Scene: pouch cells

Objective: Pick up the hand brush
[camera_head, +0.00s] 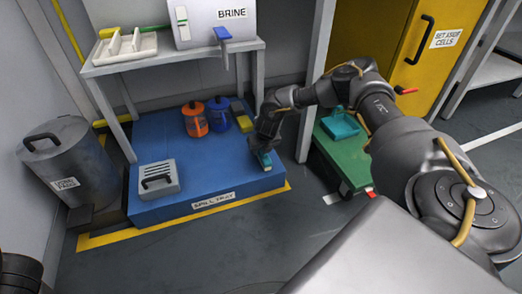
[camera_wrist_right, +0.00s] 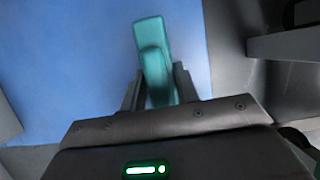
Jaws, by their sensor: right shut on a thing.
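The teal hand brush (camera_wrist_right: 151,40) is between the fingers of my right gripper (camera_wrist_right: 158,84) in the right wrist view, its far end reaching out past the fingertips. In the head view my right gripper (camera_head: 262,152) is low over the right part of the blue spill tray, shut on the teal brush (camera_head: 264,160). The brush is at or just above the tray surface; I cannot tell if it still touches. My left gripper is not in view; only a dark part of my own shows at the lower left corner.
The blue spill tray (camera_head: 200,197) holds an orange container (camera_head: 194,121), a blue container (camera_head: 218,117), a yellow item (camera_head: 241,113) and a grey handled box (camera_head: 158,180). A shelf with the BRINE box (camera_head: 213,25) stands above. A teal dustpan-like tray (camera_head: 340,125) sits on a green platform.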

